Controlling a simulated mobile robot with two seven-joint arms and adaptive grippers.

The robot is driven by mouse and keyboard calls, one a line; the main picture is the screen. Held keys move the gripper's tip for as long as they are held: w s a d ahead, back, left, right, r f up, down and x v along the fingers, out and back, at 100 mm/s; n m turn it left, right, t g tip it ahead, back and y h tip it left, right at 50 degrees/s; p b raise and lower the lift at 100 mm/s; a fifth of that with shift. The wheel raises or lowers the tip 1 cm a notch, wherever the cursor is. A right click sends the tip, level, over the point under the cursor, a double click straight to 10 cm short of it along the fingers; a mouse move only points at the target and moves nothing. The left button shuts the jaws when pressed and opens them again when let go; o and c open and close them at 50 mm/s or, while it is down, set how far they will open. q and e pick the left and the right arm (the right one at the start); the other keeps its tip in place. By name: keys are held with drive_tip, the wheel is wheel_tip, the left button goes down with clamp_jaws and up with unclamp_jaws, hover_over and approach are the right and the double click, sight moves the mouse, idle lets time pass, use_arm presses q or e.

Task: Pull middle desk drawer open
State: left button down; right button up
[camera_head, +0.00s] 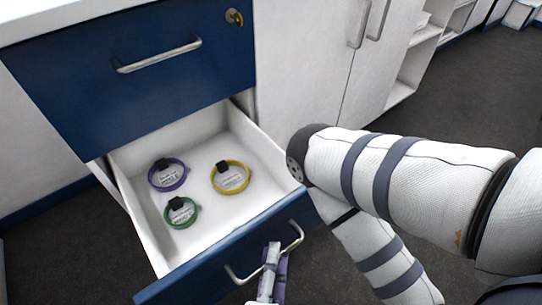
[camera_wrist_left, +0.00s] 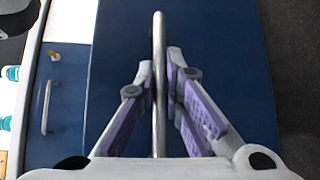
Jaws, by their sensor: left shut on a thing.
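The middle desk drawer stands open, its blue front (camera_head: 215,262) pulled out below the closed top drawer. Its white inside shows a purple ring (camera_head: 181,182), a yellow ring (camera_head: 244,185) and a green ring (camera_head: 172,216), each with a dark-topped tag. My left gripper (camera_head: 271,256) is shut on the drawer's metal handle (camera_head: 296,238). In the left wrist view the handle (camera_wrist_left: 159,50) runs between the two purple-and-grey fingers (camera_wrist_left: 164,85), against the blue front (camera_wrist_left: 225,70). My right gripper is not in view.
The top drawer (camera_head: 90,95) has a bar handle (camera_head: 158,58) and a brass lock (camera_head: 234,17). White cabinet doors (camera_head: 300,60) and open shelves (camera_head: 412,62) stand to the right. Dark floor (camera_head: 465,95) lies clear beyond my arm.

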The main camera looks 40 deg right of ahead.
use_arm(q)
drive_tip(key=c, duration=1.7)
unclamp_jaws()
drive_tip(key=v, duration=1.2)
